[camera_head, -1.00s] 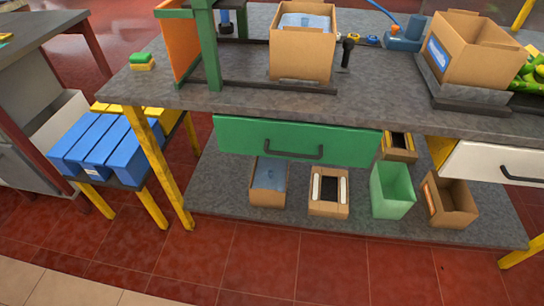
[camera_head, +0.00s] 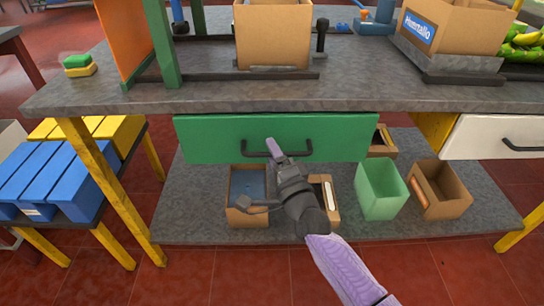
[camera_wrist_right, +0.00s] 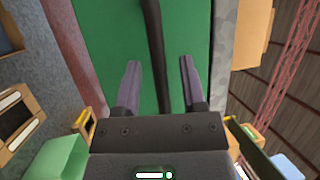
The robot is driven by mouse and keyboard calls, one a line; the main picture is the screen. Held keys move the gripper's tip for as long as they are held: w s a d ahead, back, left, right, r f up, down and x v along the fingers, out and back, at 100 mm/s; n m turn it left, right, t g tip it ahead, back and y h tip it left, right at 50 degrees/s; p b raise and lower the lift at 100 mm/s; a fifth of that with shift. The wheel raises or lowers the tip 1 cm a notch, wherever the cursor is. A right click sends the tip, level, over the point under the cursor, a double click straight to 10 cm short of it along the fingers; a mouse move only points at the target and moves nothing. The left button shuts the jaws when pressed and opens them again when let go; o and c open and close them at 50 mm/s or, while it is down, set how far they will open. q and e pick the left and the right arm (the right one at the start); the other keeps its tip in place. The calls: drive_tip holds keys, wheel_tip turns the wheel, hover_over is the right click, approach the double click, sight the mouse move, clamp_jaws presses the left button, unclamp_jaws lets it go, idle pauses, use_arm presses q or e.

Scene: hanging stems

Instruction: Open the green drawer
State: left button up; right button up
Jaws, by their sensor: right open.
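The green drawer (camera_head: 215,138) is under the grey tabletop, and its front looks flush and closed. Its black bar handle (camera_head: 298,153) runs across the middle of the front. My right gripper (camera_head: 273,148) is in front of the handle, partly covering it. In the right wrist view the two purple fingers of my right gripper (camera_wrist_right: 159,82) are open, with the handle (camera_wrist_right: 155,45) in line with the gap between them. I cannot tell whether the fingertips reach around it. The green front (camera_wrist_right: 105,30) fills the middle of that view. My left gripper does not show.
A lower shelf (camera_head: 200,190) holds a cardboard box (camera_head: 240,215), a green bin (camera_head: 382,190) and another box (camera_head: 440,190). A white drawer (camera_head: 480,138) is to the right. A yellow table leg (camera_head: 105,185) stands to the left. Boxes sit on the tabletop (camera_head: 240,95).

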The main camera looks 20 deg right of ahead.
clamp_jaws()
idle(1.4)
